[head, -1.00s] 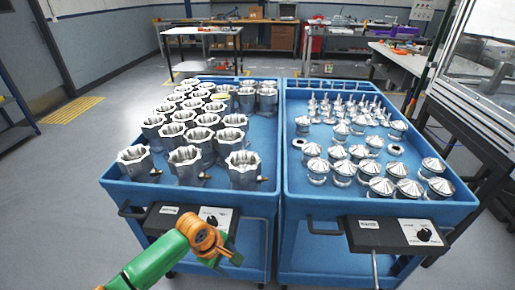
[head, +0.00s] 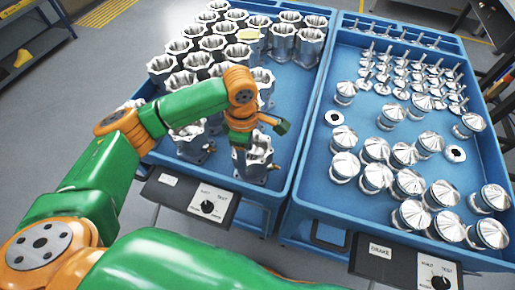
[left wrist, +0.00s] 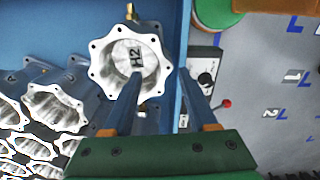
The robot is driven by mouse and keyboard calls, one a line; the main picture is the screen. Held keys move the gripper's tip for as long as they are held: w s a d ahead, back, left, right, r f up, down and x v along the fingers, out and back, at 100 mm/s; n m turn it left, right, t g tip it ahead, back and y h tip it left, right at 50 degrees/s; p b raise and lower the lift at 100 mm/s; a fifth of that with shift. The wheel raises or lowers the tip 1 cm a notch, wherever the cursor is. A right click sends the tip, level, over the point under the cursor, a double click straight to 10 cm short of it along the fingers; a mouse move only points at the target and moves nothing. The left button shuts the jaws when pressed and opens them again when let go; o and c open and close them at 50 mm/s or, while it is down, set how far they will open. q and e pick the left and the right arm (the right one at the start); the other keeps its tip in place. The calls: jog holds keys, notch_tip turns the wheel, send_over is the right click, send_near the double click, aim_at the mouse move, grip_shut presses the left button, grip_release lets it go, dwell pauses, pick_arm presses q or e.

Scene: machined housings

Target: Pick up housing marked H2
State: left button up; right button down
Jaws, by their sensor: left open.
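The housing marked H2 (left wrist: 112,78) is a silver, open-topped metal casting with a scalloped flange. Its black H2 mark shows inside the bore in the left wrist view. In the head view a housing (head: 258,170) stands at the front right of the left blue cart, directly below my left gripper (head: 258,134) and partly hidden by it. My left gripper (left wrist: 161,73) is open. In the left wrist view one finger lies over the housing's opening and the other lies outside its rim. I cannot tell whether either touches it. My right gripper is not in view.
Several similar housings (head: 195,80) fill the left cart (head: 305,108) behind and left of my gripper. The right cart (head: 312,185) holds several conical metal parts and smaller pieces. Control boxes (head: 190,198) hang on the cart fronts.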

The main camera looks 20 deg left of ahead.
aim_at(248, 163)
pick_arm(q)
jog(key=f, duration=0.3)
jog(key=s+f, duration=0.1)
jog(key=shift+d+f, duration=0.25)
jog(key=shift+d, duration=0.15)
jog(key=shift+f, duration=0.35)
jog(key=shift+w+f, duration=0.2)
jog(key=shift+w, duration=0.05)
jog(key=shift+r, duration=0.1)
grip_shut()
